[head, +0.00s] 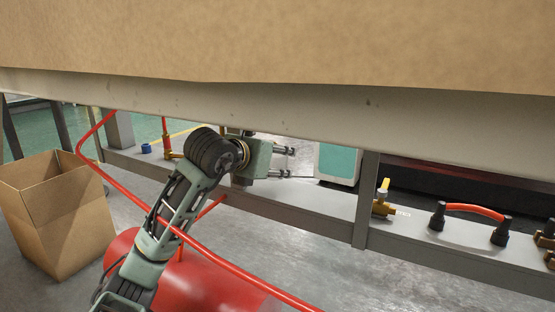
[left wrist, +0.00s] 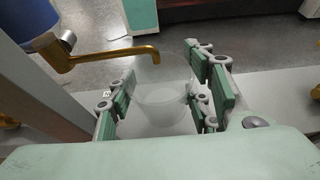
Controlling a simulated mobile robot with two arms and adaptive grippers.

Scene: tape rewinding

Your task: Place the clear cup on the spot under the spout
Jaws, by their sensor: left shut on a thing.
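The clear cup (left wrist: 162,95) is between the fingers of my left gripper in the left wrist view, which are shut on it. It is see-through and faint, and looks roughly upright. A brass spout (left wrist: 108,55) comes in from the left, and its downturned tip overlaps the cup's rim area in the picture. I cannot tell whether the tip is over the opening or behind it. The spot under the spout is not clearly visible. In the head view my left gripper (head: 292,163) reaches under a beam; the cup cannot be made out there. My right gripper is not in view.
A grey beam (head: 300,115) crosses above my left arm. A cardboard box (head: 62,220) and red tank (head: 205,285) are at left and below. A grey post (left wrist: 40,85) stands beside the spout.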

